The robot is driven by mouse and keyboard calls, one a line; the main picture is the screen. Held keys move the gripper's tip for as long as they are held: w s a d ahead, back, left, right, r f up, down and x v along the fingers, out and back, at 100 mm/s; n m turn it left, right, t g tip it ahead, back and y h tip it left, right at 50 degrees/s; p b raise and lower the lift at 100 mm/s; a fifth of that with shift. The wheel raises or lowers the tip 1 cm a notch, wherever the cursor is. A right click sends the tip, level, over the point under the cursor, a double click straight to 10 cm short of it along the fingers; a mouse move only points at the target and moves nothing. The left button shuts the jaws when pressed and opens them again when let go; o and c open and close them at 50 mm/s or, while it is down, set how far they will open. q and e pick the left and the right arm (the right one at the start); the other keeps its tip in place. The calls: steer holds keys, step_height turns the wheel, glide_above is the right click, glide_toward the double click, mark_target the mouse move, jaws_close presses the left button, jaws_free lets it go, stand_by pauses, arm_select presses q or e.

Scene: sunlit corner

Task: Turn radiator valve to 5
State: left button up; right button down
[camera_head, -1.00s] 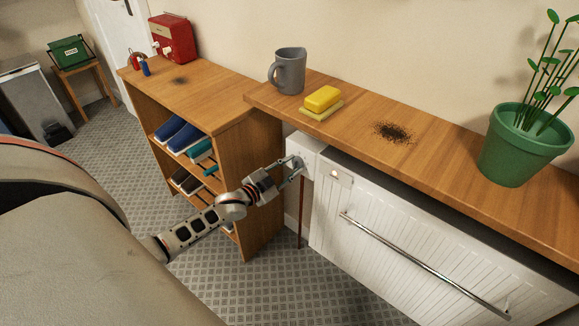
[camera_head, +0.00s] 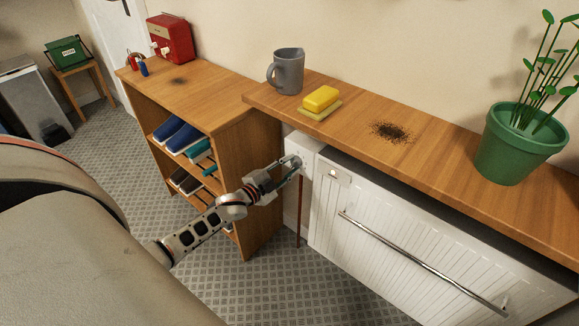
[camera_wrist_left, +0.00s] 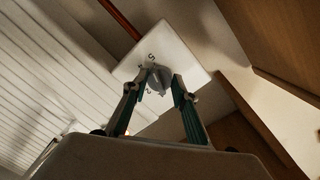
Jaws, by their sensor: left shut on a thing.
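The radiator valve has a grey knob (camera_wrist_left: 157,78) on a square white plate (camera_wrist_left: 180,52), seen in the left wrist view. Dark numbers are printed around the knob, with a 5 near its upper left. My left gripper (camera_wrist_left: 159,84) has its fingers on either side of the knob and is shut on it. In the head view my left gripper (camera_head: 290,172) reaches the white valve housing (camera_head: 303,149) at the left end of the white radiator (camera_head: 420,235). The gripper hides most of the knob there. The exact pointer setting is hard to read. My right gripper is not in view.
A wooden shelf (camera_head: 440,150) above the radiator holds a grey mug (camera_head: 288,72), a yellow sponge (camera_head: 321,98), dark crumbs and a potted plant (camera_head: 520,145). A wooden shoe rack (camera_head: 262,180) stands close to the left of the valve. A rail crosses the radiator's front.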

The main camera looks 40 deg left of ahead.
arm_select(q)
steer(key=o, duration=1.1)
steer(key=s, duration=0.8)
steer(key=s+a+r, duration=0.1)
steer(key=s, duration=0.3)
steer(key=s+d+f+n+g+p, duration=0.1)
steer(key=s+d+n+g+p, duration=0.1)
steer(key=s+d, duration=0.5)
steer(key=s+d+f+n+g+p, duration=0.1)
steer(key=s+d+n+g+p, duration=0.1)
steer(key=s+d, duration=0.6)
steer(key=s+d+f+n+g+h+p, duration=0.1)
steer(key=s+d+f+n+g+p, duration=0.1)
steer(key=s+d, duration=0.5)
steer(key=shift+s+d+n+g+p, duration=0.15)
steer(key=shift+d+n+p, duration=0.2)
steer(key=shift+d+n, duration=0.15)
steer(key=shift+s+d+n+g+p, duration=0.15)
steer(key=shift+d+n+p, duration=0.25)
steer(key=shift+d, duration=0.2)
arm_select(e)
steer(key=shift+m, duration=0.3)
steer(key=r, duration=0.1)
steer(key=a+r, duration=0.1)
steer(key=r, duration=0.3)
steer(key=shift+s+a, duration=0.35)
